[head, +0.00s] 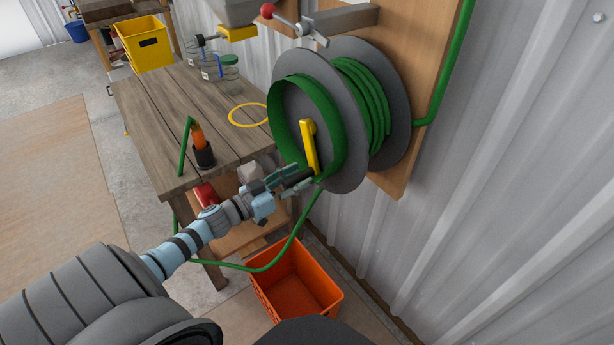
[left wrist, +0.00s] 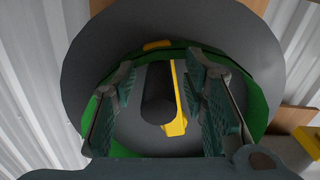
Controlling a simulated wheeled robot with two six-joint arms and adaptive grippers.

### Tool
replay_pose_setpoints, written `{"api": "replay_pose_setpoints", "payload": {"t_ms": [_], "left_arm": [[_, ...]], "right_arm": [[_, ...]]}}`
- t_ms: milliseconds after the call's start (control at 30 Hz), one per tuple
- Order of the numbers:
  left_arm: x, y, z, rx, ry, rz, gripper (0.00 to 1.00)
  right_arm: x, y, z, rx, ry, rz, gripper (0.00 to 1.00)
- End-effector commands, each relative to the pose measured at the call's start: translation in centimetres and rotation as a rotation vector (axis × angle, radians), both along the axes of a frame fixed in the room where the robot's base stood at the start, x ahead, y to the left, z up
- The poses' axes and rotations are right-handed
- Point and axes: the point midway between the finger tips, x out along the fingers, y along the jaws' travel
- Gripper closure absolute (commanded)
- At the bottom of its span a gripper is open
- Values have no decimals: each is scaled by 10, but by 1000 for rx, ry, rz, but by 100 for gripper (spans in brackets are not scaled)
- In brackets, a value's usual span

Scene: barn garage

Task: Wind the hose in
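The hose reel (head: 351,180) has grey discs and hangs on a wooden wall board. Green hose (head: 362,103) is wound on it, and a loose length drops below and loops past the table. A yellow crank (head: 309,147) with a black handle (head: 299,177) is on its near face. My left gripper (head: 287,181) is at the handle, fingers open. In the left wrist view the black handle (left wrist: 157,94) lies between the open fingers (left wrist: 160,105), with gaps on both sides. My right gripper is not in view.
The wooden table (head: 165,110) stands left of the reel, with glass jars (head: 229,72) and a yellow ring (head: 249,115) on it. An orange crate (head: 296,288) is on the floor below the reel. A red-knobbed lever (head: 268,11) sits above. A corrugated wall is at right.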

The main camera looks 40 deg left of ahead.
Motion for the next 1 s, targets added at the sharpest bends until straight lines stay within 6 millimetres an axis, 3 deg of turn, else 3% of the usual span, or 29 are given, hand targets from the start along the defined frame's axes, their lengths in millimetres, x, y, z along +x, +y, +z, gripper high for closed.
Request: {"api": "replay_pose_setpoints", "payload": {"t_ms": [200, 533, 767, 1000], "left_arm": [[29, -9, 2, 0, -1, 1, 60], [34, -10, 1, 1, 2, 0, 60], [33, -10, 1, 2, 2, 0, 97], [33, -10, 1, 4, 1, -1, 100]], "right_arm": [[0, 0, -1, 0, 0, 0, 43], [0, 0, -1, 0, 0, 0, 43], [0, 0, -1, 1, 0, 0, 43], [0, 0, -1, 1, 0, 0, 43]]}}
